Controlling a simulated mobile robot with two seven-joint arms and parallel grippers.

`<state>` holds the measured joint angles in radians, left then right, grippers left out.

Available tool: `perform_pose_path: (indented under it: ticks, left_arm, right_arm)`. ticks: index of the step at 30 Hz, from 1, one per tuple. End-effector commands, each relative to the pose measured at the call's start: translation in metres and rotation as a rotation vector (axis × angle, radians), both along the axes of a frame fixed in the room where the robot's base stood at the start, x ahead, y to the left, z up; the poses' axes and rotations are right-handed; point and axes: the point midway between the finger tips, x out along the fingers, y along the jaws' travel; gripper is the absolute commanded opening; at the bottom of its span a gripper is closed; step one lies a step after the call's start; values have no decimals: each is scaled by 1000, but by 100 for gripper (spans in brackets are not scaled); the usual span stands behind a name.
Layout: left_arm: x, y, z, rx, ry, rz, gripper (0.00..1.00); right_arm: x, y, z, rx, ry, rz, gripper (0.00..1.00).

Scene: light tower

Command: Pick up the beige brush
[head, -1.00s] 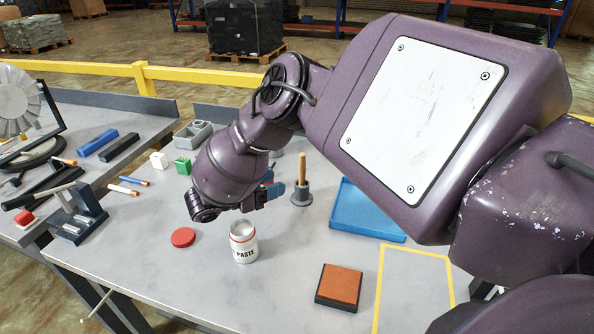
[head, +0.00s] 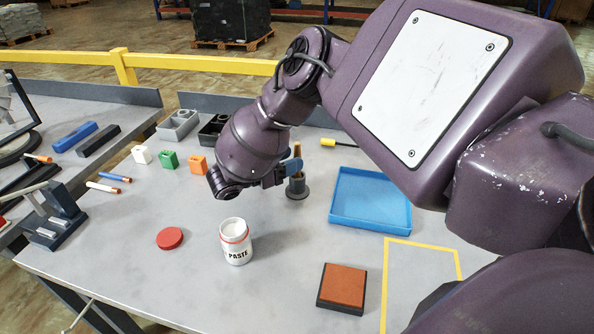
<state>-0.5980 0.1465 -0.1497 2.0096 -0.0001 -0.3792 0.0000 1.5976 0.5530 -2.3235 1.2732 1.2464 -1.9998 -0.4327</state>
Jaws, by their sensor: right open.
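The beige brush (head: 297,149) stands upright in a small dark grey holder (head: 297,188) on the grey table. Only a short upper part of its tan handle shows; the rest is hidden behind my right gripper. My left gripper is not in view.
A white paste jar (head: 235,243) and its red lid (head: 170,238) stand in front of the gripper. A blue tray (head: 371,222) lies to the right, an orange-topped pad (head: 341,287) nearer. White, green and orange blocks (head: 197,164) stand to the left.

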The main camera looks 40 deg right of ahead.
Motion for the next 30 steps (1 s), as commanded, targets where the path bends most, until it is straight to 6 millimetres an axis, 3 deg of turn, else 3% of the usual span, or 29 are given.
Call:
perform_pose_path:
  ticks: [9, 19, 28, 30]
  left_arm:
    - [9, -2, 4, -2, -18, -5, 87]
    - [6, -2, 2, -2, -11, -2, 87]
    - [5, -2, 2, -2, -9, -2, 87]
    - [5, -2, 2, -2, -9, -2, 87]
  right_arm:
    - [-1, -41, -1, -2, 0, -2, 52]
    - [-2, -46, -1, -1, 0, -2, 50]
    - [-2, -45, -1, -1, 0, -1, 4]
    - [-2, -45, -1, -1, 0, -1, 0]
